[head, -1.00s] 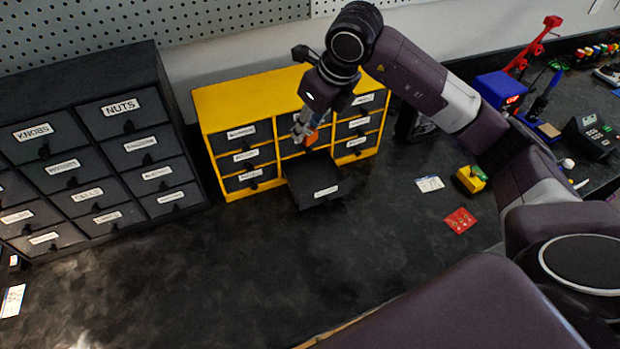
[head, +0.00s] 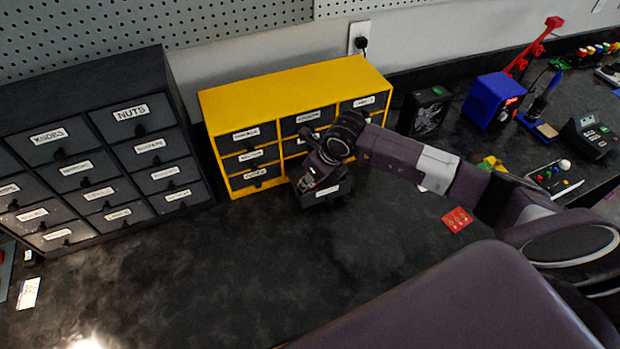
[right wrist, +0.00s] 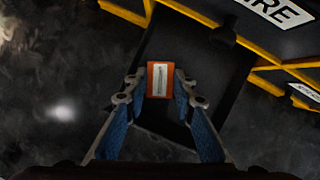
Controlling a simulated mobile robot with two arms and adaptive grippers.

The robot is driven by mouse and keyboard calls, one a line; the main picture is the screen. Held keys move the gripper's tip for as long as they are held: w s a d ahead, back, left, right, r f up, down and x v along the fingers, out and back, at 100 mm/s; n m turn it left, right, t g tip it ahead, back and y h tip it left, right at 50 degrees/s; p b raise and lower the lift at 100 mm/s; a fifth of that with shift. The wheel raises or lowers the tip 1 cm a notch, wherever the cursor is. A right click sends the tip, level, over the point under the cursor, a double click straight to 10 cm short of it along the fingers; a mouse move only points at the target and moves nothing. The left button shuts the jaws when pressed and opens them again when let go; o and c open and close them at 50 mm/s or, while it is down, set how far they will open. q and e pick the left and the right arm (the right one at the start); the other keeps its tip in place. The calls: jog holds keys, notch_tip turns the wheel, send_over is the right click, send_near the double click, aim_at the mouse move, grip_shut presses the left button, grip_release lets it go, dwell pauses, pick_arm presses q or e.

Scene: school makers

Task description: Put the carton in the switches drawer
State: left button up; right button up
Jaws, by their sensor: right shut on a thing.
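The carton (right wrist: 159,80) is a small orange box with a pale label. My right gripper (right wrist: 160,88) is shut on it, with one finger on each side. In the right wrist view the carton is over the dark floor of an open drawer (right wrist: 205,58); I cannot tell whether it touches the floor. In the head view this pulled-out drawer (head: 328,196) is in the bottom row of the yellow cabinet (head: 230,100), middle column. My right arm hides part of it and the carton, and its label is too small to read. My left gripper is not in view.
A dark cabinet (head: 90,70) with labelled drawers stands left of the yellow one. A black box (head: 428,110) and a blue box (head: 492,100) stand to the right. A red card (head: 457,219) lies on the counter. The counter (head: 200,270) in front is mostly clear.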

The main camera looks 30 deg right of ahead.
jog(key=shift+f, duration=0.15)
jog(key=shift+f, duration=0.1)
jog(key=o, duration=0.6)
jog(key=shift+r, duration=0.25)
jog(key=shift+d+r, duration=0.1)
jog(key=shift+r, duration=0.1)
jog(key=b+v, duration=0.3)
jog(key=v, duration=0.8)
jog(key=shift+s+r, duration=0.15)
jog(key=shift+s, duration=0.05)
